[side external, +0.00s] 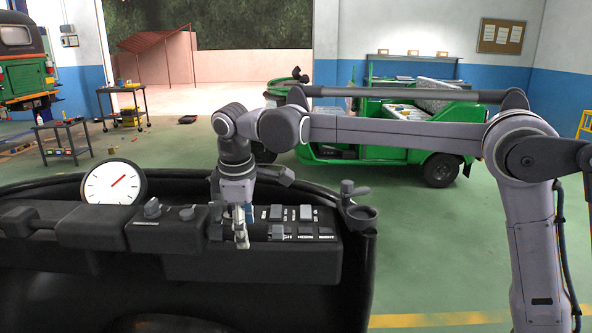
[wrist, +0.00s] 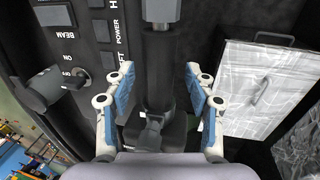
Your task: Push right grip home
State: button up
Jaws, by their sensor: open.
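The grip, a black ribbed cylinder (wrist: 160,70), lies lengthwise up the middle of the wrist view. A bare metal shaft (wrist: 160,10) shows at its top end and a dark bracket (wrist: 158,132) at its bottom end. My gripper (wrist: 159,78) is open, with one blue-padded finger on each side of the grip and a visible gap on both sides. In the side view my gripper (side external: 240,238) points down over the front of the dashboard. There the grip is dark against dark and partly hidden by the fingers.
The black dashboard (side external: 165,236) carries a round gauge (side external: 113,183), knobs and labelled switches (side external: 305,213). In the wrist view a knob (wrist: 40,90) sits at left and a silver panel (wrist: 255,85) at right.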

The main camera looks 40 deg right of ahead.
jog(key=shift+f, duration=0.2)
grip_shut()
jog(key=shift+w+a, duration=0.4)
jog(key=shift+w, duration=0.1)
grip_release()
jog(key=shift+r, duration=0.1)
notch_tip(320, 180, up, 12)
jog(key=s+a, duration=0.1)
jog(key=shift+s+a+f, duration=0.2)
jog(key=shift+s+a, duration=0.15)
dwell(0.3)
